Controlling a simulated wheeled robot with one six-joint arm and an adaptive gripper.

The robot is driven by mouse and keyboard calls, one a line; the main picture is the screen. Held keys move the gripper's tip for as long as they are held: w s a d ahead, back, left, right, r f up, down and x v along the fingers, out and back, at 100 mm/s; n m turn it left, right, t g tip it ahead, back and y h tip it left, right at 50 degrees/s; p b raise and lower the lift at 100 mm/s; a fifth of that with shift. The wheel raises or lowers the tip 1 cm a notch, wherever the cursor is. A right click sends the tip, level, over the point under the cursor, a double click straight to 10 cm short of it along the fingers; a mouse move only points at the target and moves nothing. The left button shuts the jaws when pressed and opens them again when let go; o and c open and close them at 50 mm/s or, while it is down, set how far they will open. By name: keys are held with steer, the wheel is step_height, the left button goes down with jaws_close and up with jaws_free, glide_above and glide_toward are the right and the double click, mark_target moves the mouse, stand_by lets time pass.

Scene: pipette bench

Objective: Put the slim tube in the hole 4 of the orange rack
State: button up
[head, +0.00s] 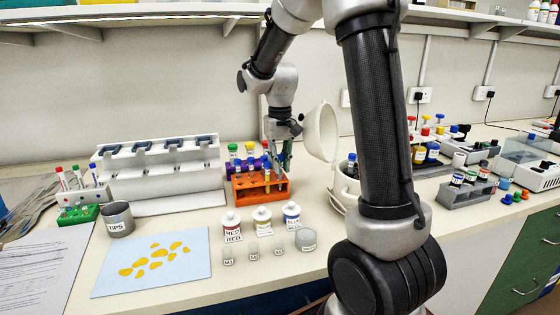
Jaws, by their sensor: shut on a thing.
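The orange rack (278,194) stands on the bench near the middle of the head view, in front of a purple rack. My gripper (281,162) points down just above the right part of the orange rack, shut on what I take to be the slim tube. My fingers largely hide the held tube, and its lower end cannot be made out clearly. A narrow tube with yellowish content (267,179) shows at the orange rack, left of my fingertips. I cannot tell whether it is seated in a hole. The hole numbers are too small to read.
The purple rack (230,169) behind holds capped tubes. A white open-lidded vessel (346,186) stands close on the right. Labelled bottles (262,218) and small vials stand in front. A pipette stand (160,178), tips cup (119,219) and blue mat (196,268) lie left.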

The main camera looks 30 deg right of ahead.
steer(key=shift+f, duration=0.65)
steer(key=shift+f, duration=0.1)
steer(key=o, duration=0.9)
steer(key=shift+c, duration=0.2)
step_height(320, 180, up, 12)
steer(key=shift+r, duration=0.1)
